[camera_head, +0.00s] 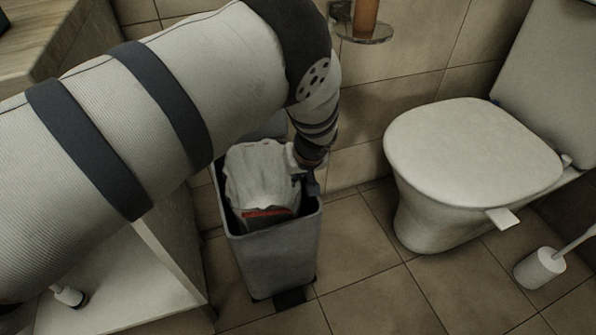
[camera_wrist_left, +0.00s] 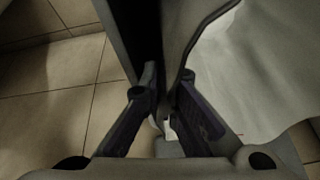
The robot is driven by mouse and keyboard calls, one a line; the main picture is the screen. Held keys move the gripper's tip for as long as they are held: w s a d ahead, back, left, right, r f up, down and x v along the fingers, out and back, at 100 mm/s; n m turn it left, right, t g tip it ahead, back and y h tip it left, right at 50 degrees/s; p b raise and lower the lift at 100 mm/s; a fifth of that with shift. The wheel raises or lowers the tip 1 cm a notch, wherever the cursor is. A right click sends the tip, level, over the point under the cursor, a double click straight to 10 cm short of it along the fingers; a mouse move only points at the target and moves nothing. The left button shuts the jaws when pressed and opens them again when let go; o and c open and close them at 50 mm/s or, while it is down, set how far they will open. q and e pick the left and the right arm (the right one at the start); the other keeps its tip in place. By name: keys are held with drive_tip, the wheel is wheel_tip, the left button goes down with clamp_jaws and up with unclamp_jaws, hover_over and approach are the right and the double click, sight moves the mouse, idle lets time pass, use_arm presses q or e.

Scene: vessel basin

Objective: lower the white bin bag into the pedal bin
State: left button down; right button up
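The white bin bag (camera_head: 258,172) sits in the mouth of the grey pedal bin (camera_head: 275,258). Its top bunches up around the rim, and a red patch shows low on its front. The bag fills the right of the left wrist view (camera_wrist_left: 262,65). My left gripper (camera_head: 310,182) is at the bin's right rim, beside the bag. In its wrist view, the fingers (camera_wrist_left: 163,85) lean together with a narrow gap, around a dark edge like the bin wall. Whether they pinch the bag is not clear. My right gripper is out of view.
A white cabinet (camera_head: 135,270) is close on the bin's left. Tiled floor (camera_head: 375,280) is free between bin and toilet.

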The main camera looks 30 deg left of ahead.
use_arm(q)
drive_tip(key=c, duration=2.3)
unclamp_jaws()
drive_tip(key=shift+f, duration=0.15)
drive_tip(key=o, duration=0.6)
drive_tip(key=shift+o, duration=0.3)
drive_tip(key=o, duration=0.3)
drive_tip(key=shift+d, duration=0.1)
drive_tip(key=shift+w, duration=0.1)
drive_tip(key=shift+r+p, duration=2.95)
drive_tip(key=shift+r, duration=1.65)
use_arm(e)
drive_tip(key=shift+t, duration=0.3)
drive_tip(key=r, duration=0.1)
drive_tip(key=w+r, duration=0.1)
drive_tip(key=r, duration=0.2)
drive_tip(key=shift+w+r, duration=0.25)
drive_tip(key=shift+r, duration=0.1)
